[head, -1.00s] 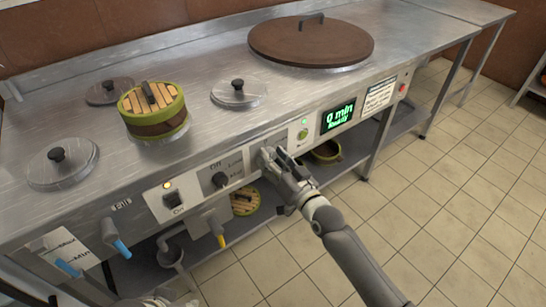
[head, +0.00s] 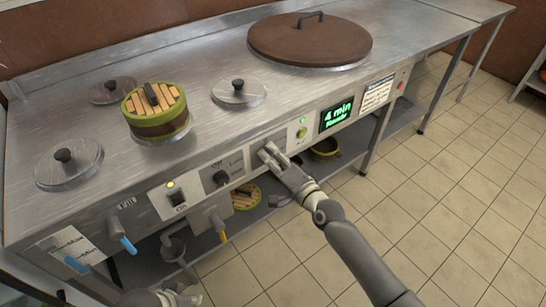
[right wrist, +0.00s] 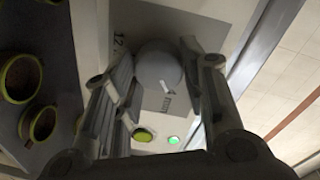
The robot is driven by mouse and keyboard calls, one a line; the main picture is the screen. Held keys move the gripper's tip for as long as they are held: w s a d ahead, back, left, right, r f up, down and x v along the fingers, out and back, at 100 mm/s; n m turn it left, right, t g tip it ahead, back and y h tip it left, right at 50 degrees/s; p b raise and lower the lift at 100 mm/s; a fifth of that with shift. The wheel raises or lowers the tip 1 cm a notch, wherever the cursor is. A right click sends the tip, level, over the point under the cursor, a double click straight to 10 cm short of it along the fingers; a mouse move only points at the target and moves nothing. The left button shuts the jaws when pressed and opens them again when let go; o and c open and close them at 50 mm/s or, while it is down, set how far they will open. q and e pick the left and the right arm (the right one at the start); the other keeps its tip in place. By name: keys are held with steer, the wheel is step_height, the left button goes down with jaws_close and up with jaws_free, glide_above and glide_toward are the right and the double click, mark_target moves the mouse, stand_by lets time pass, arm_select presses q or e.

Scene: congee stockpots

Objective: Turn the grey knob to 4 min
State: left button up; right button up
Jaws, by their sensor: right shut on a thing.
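The grey knob (right wrist: 158,68) is round and has a small white mark. It sits on the front panel of the metal counter, between the fingers of my right gripper in the right wrist view (right wrist: 160,85). In the head view my right gripper (head: 268,152) is at the panel, shut on the knob and mostly hiding it. The green display (head: 337,115) to its right reads 4 min, with a smaller, blurred line below. My left gripper (head: 168,298) shows only partly at the bottom edge, away from the panel, and its jaws cannot be made out.
A black knob (head: 221,178) and a lit switch (head: 177,198) are left of my right gripper, and a green button (head: 301,132) is right of it. A large brown lid (head: 310,40) and a steamer basket (head: 156,112) are on top.

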steer(key=shift+m, duration=0.5)
steer(key=o, duration=1)
steer(key=v, duration=1.2)
